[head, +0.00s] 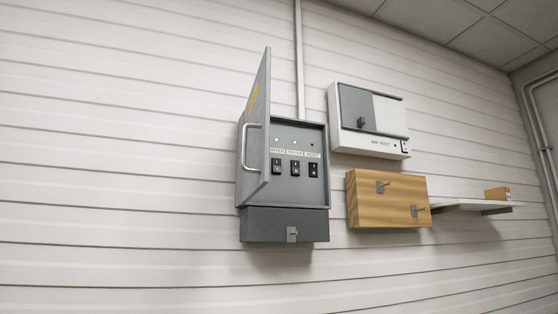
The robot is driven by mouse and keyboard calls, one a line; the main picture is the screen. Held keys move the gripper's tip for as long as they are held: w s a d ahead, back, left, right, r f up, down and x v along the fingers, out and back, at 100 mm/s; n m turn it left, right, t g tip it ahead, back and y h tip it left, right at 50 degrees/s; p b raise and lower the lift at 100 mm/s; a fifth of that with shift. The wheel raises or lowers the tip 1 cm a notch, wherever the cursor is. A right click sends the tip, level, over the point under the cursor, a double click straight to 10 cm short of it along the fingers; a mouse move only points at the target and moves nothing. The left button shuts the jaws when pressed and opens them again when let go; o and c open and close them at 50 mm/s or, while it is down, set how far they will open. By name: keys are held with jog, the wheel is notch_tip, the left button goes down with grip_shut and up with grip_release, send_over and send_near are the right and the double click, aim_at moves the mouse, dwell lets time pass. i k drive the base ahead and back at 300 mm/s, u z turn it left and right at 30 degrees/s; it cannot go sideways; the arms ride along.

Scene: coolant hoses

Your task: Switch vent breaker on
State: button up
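A grey breaker box (283,206) is on the wall near the middle of the head view. Its door (256,130) stands open, swung out at the left side, with a light bar handle (247,148). Inside are three black switches in a row under white labels. The rightmost label appears to read VENT, and the vent breaker (312,169) sits below it. I cannot tell its on or off position at this size. Small round dots show above the labels. My gripper is not in view.
A dark box with a latch (291,234) is directly below the breaker box. To the right are a white and grey vent unit (393,144), a wooden board with two hooks (365,210), and a shelf (455,207) with a small wooden block (497,194). The wall at left is bare.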

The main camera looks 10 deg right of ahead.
aim_at(313, 166)
jog(key=z, duration=2.55)
jog(key=i, duration=0.65)
jog(key=u, duration=2.45)
